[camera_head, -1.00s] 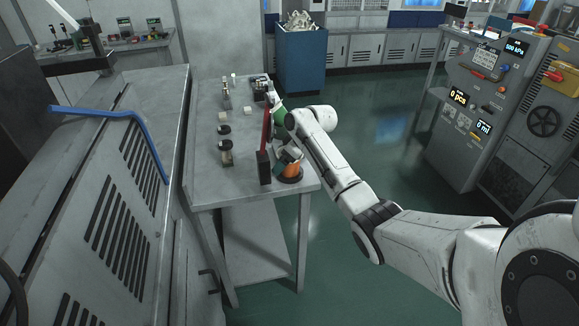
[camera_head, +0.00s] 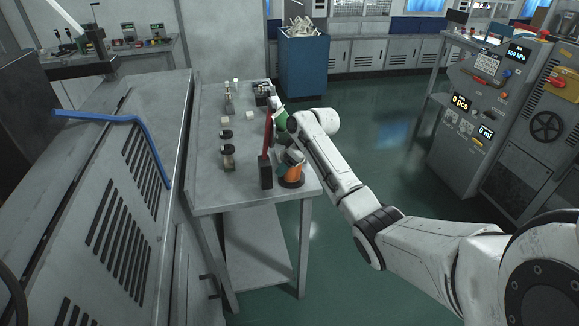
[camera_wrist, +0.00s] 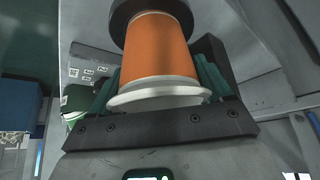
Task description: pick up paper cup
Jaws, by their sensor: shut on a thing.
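The paper cup (camera_wrist: 158,45) is orange with a white rim, which faces my gripper's palm in the wrist view. Its far end meets a dark round piece (camera_wrist: 122,14). In the head view the cup (camera_head: 292,173) stands on a black disc (camera_head: 291,183) at the near right corner of the table (camera_head: 232,190). My gripper (camera_wrist: 160,82) is shut on the cup near its rim, with a teal finger on either side. In the head view my gripper (camera_head: 293,157) is just above the cup and hides its top.
A black block (camera_head: 265,173) and an upright red bar (camera_head: 267,132) stand close left of the cup. Jars (camera_head: 227,157) and small items stand farther back. A blue bin (camera_head: 303,66) is behind the table. Open floor lies to the right, before a control cabinet (camera_head: 500,110).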

